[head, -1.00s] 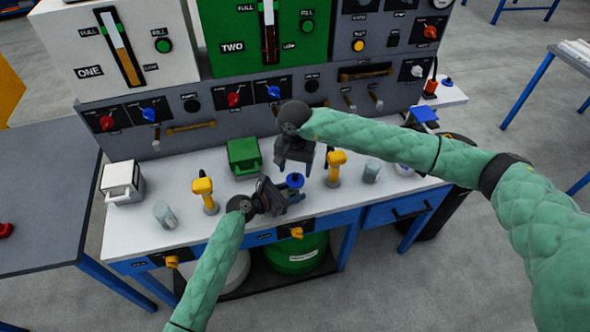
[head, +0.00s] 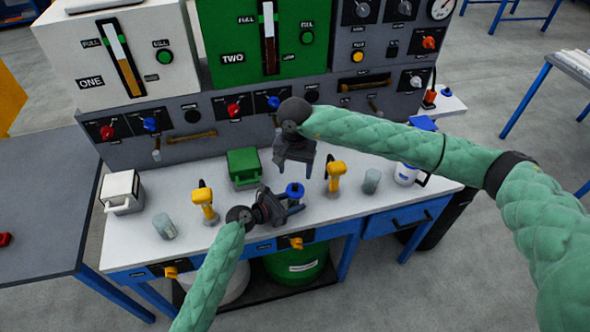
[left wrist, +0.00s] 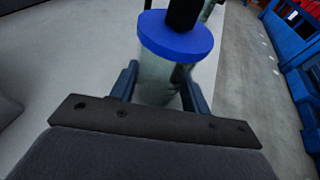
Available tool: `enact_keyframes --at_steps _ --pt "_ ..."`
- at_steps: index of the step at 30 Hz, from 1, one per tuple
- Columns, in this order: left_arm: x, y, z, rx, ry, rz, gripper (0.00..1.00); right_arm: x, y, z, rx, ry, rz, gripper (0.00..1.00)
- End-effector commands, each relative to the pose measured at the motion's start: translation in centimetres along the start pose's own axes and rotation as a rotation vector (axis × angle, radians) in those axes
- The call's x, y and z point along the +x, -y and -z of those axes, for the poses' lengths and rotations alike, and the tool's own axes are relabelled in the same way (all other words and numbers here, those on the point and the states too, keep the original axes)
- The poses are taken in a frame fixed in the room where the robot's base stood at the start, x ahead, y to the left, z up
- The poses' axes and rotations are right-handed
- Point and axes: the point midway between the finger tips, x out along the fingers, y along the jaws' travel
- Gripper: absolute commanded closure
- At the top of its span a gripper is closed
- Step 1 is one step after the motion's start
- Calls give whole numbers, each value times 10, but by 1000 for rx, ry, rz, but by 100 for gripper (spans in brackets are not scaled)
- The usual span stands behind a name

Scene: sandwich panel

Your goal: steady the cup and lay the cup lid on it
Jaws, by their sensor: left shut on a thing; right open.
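The cup (left wrist: 155,80) is a translucent grey cylinder standing near the workbench's front edge. My left gripper (head: 292,205) is shut on it, with one finger on each side in the left wrist view. The round blue cup lid (head: 294,190) lies on top of the cup; it also shows in the left wrist view (left wrist: 175,36), looking roughly level. A dark upright piece rises from the lid's middle, apparently its knob. My right gripper (head: 295,166) is open and empty, behind and above the lid, apart from it. The lid's exact seating on the rim is hard to tell.
Yellow-topped dispensers (head: 204,202) (head: 336,176) stand either side of the left gripper. Grey cups (head: 164,226) (head: 371,181), a green box (head: 243,167), a white box (head: 122,192) and a white jug (head: 406,175) share the bench. The control panel (head: 190,135) rises behind.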

Motion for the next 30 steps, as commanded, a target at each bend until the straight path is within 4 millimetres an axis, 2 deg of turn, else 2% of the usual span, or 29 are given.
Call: enact_keyframes --at_steps 2,3,6,7,17,20,30 --pt "0 0 0 0 0 0 61 0 0 0 0 0 0 37" --pt "0 0 0 0 0 0 52 0 0 0 0 0 0 37" --pt "0 0 0 0 0 0 32 0 0 0 0 0 0 37" --pt "0 0 0 0 0 0 28 0 0 0 0 0 0 37" --pt "-2 0 1 0 0 0 28 2 0 0 0 0 0 37" --pt "-11 0 2 1 0 -1 28 5 0 0 0 0 0 37" --pt "-61 0 3 0 -1 -1 28 20 0 0 0 0 0 37"
